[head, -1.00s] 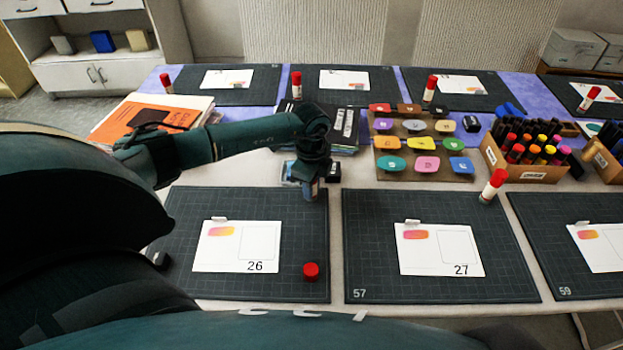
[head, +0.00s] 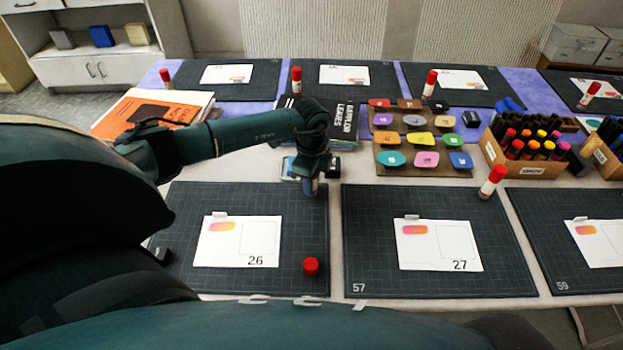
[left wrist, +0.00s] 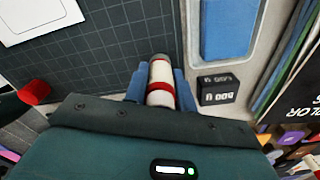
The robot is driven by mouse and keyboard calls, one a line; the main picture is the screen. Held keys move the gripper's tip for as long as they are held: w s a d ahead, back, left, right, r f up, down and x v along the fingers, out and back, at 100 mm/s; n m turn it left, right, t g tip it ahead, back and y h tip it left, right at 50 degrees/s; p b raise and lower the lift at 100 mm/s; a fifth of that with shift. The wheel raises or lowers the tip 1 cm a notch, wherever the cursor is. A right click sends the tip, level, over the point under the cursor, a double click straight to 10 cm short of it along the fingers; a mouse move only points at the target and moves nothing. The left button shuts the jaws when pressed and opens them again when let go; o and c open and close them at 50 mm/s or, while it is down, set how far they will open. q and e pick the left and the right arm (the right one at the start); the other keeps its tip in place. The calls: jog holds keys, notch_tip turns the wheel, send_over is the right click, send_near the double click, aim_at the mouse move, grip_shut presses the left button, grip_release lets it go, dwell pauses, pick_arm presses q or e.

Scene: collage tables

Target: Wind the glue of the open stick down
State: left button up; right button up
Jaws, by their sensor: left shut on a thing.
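My left gripper (head: 308,187) is shut on the open glue stick (left wrist: 160,72), above the back right part of the near mat with card 26. In the left wrist view the stick has a white barrel, a red band and a greyish far end, between blue fingers. It is mostly hidden by the gripper in the head view. I cannot tell how far the glue is out. A red cap (head: 311,267) sits apart on the mat's front right; it also shows in the left wrist view (left wrist: 34,92). My right gripper is not in view.
Card 26 (head: 237,241) lies on the dark mat (head: 185,215). A black block (left wrist: 218,89) and a blue-topped item (left wrist: 229,28) are close behind the gripper. Capped glue sticks, such as one (head: 492,181) by card 27, stand on other mats. A marker box (head: 523,171) is at right.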

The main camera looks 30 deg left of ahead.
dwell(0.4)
pick_arm(q)
jog(key=o, duration=0.9)
jog(key=shift+o, duration=0.6)
jog(key=o, duration=0.5)
jog(key=shift+r, duration=0.15)
jog(key=shift+r+p, duration=2.4)
jog(key=shift+r, duration=1.3)
